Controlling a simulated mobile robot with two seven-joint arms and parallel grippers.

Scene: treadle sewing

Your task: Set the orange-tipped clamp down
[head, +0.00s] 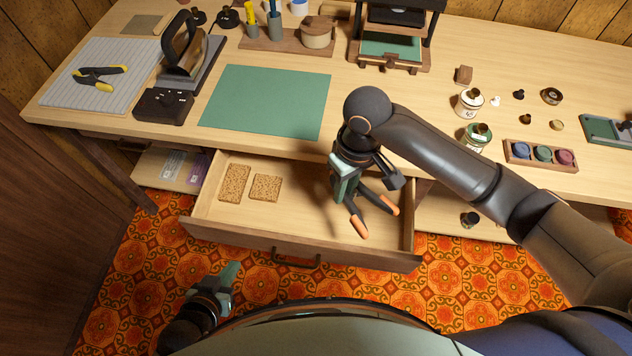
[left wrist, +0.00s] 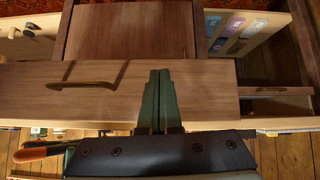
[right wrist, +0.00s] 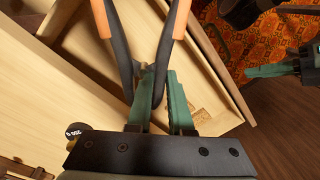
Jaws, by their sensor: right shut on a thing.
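The orange-tipped clamp (head: 359,225) has dark handles with orange ends. It hangs over the right part of the open drawer (head: 300,215), handle ends pointing down toward the front. My right gripper (head: 345,185) is shut on it. In the right wrist view the clamp's handles (right wrist: 121,50) spread away from my fingers (right wrist: 160,100); its jaw end is mostly hidden. I cannot tell whether the clamp touches the drawer floor. My left gripper (head: 229,275) is low in front of the drawer, away from the clamp. Its fingers (left wrist: 160,95) are together and empty in the left wrist view.
Two cork pieces (head: 235,183) lie in the drawer's left part; its middle floor is bare. A yellow-and-black clamp (head: 98,76) lies on the striped grey mat (head: 62,88). An iron (head: 183,52), a green mat (head: 265,102) and a tray of spools (head: 541,155) are on the tabletop.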

